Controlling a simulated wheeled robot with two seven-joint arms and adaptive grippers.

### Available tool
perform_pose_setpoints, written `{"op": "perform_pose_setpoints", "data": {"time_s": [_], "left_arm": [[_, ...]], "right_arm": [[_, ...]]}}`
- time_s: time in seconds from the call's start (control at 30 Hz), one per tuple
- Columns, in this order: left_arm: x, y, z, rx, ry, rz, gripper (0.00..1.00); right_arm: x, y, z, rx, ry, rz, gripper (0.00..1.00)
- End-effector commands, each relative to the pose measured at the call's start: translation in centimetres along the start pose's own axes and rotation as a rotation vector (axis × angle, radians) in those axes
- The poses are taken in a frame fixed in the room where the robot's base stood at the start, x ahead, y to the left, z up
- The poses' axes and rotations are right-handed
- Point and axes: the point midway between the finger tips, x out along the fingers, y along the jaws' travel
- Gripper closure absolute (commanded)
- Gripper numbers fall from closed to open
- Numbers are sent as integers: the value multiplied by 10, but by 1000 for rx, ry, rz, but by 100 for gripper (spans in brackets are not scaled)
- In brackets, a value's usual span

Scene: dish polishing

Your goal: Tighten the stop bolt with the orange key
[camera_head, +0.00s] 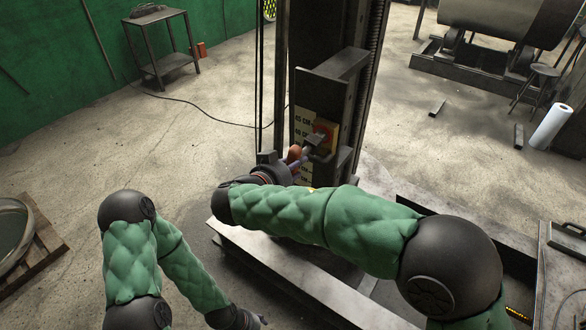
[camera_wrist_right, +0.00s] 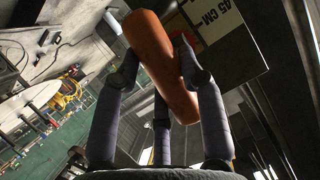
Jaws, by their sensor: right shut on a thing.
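The orange key shows as a thick orange handle in the right wrist view (camera_wrist_right: 158,62), with a small part in the head view (camera_head: 293,154). My right gripper (camera_head: 299,163) is shut around this handle, in front of the height-marked plate (camera_head: 303,124) on the dark column. In the right wrist view its purple-grey fingers (camera_wrist_right: 165,85) close on the handle from several sides. A dark block with a red part (camera_head: 321,134) sits just above the gripper. I cannot make out the stop bolt or whether the key touches it. My left gripper (camera_head: 252,320) hangs low at the bottom edge, its fingers unclear.
A metal base (camera_head: 300,283) extends under my right arm. A cable hangs left of the column. A small metal table (camera_head: 163,45) stands at the back left, a wooden pallet (camera_head: 40,240) at the left edge. The left floor is mostly clear.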

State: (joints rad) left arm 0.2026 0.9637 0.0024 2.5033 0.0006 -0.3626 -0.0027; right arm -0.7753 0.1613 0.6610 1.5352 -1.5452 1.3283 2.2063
Motion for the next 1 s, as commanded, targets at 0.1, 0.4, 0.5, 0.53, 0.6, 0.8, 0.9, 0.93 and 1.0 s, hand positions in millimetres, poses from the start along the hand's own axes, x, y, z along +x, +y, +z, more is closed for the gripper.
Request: {"op": "perform_pose_setpoints", "data": {"time_s": [0.1, 0.4, 0.5, 0.53, 0.6, 0.8, 0.9, 0.93, 1.0], "left_arm": [[4, -2, 0, 0, 0, 0, 44], [4, -1, 0, 0, 0, 0, 44], [5, -2, 0, 0, 0, 0, 44], [5, -2, 0, 0, 0, 0, 44], [7, -3, 0, 0, 0, 0, 44], [14, -5, 0, 0, 0, 0, 44], [17, -6, -1, 0, 0, 0, 44], [18, -6, -1, 0, 0, 0, 44], [20, -7, -1, 0, 0, 0, 44]], "right_arm": [[0, 0, -1, 2, 2, -3, 99], [-1, 0, -2, 2, 2, -3, 99], [-1, 0, -2, 2, 2, -3, 99], [-1, 0, -2, 2, 2, -3, 99], [0, 0, -2, 2, 2, -3, 99], [0, 0, -1, 4, 2, -3, 99], [0, 0, -2, 3, 2, -4, 99], [0, 0, -2, 3, 2, -4, 99], [0, 0, -2, 3, 1, -4, 99]]}}
